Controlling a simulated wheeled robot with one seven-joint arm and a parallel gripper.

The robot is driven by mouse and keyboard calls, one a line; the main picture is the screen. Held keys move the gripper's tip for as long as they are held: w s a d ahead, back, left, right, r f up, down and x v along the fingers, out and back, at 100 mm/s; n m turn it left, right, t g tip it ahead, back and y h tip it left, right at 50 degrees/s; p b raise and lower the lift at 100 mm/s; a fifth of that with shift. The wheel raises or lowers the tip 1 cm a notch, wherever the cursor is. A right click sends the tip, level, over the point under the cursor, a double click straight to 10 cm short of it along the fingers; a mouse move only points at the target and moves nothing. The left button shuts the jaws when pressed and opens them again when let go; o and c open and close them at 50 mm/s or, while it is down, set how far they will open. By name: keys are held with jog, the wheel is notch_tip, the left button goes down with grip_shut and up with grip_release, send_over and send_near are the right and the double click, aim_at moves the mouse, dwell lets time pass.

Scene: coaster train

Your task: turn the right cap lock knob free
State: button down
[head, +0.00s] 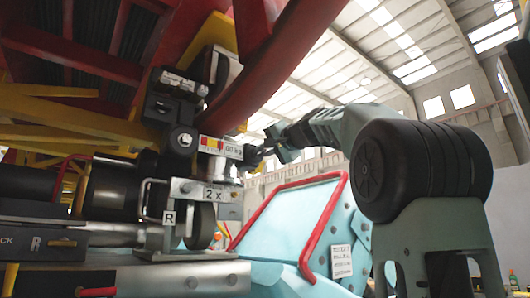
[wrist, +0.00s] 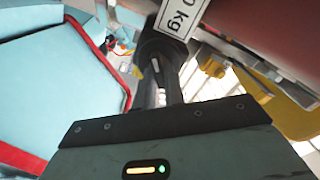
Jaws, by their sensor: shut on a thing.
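The right cap lock knob (head: 250,155) is a small dark piece at the right end of the white plate marked 60 kg (head: 221,147). My gripper (head: 262,151) reaches in from the right with its fingertips at this knob. In the wrist view my gripper (wrist: 162,80) has its two dark fingers closed on the black knob (wrist: 157,44), just beside the end of the kg plate (wrist: 179,14). The fingers cover part of the knob, so its turn position cannot be told.
The curved red rail (head: 270,75) passes close above my gripper. A light blue panel with a red tube frame (head: 293,186) stands below. The wheel assembly marked R and 2 X (head: 201,192) is at left. Yellow beams (head: 60,113) lie behind.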

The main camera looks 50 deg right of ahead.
jog(key=n+b, duration=0.2)
jog(key=n, duration=0.1)
jog(key=shift+w+a+f, duration=0.1)
jog(key=shift+f, duration=0.05)
jog(key=n+b, duration=0.1)
jog(key=n, duration=0.1)
jog(key=shift+n+b, duration=0.3)
jog(key=n+b, duration=0.1)
jog(key=n, duration=0.4)
jog(key=shift+a, duration=0.1)
jog(key=shift+r+n, duration=0.2)
jog(key=shift+n, duration=0.2)
jog(key=c, duration=1.5)
grip_release()
jog(key=shift+w, duration=0.1)
jog(key=shift+s+b, duration=0.2)
jog(key=shift+b, duration=0.1)
jog(key=b+v, duration=0.3)
jog(key=v, duration=1.4)
jog(key=shift+s, duration=0.1)
